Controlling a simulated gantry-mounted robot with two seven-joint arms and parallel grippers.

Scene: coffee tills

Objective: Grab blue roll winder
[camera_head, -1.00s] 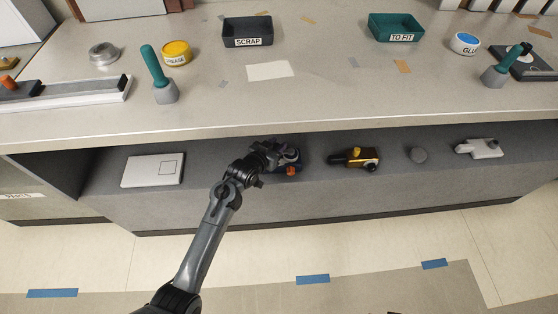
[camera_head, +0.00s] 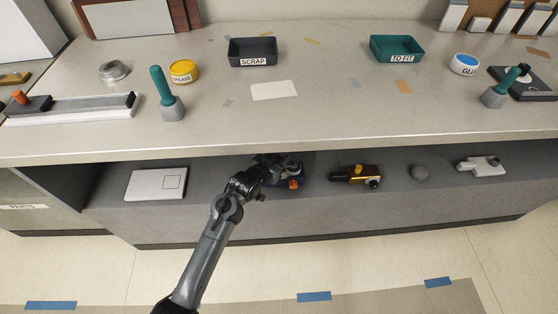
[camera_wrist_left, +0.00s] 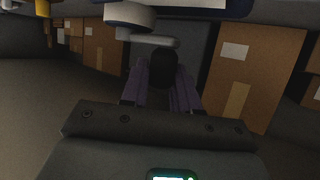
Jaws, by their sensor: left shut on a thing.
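The blue roll winder (camera_head: 284,183), with an orange knob, lies on the grey shelf under the counter, partly hidden behind my left gripper (camera_head: 280,170). In the left wrist view, my gripper (camera_wrist_left: 162,78) is shut on a dark, rounded part of the winder between its fingers. The winder's blue body (camera_wrist_left: 200,7) and a pale round part show along the top edge of that view. From the head, the fingertips are largely hidden by the wrist. My right gripper is not in view.
The counter edge (camera_head: 230,152) overhangs the shelf. Cardboard boxes (camera_wrist_left: 252,70) show in the wrist view.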

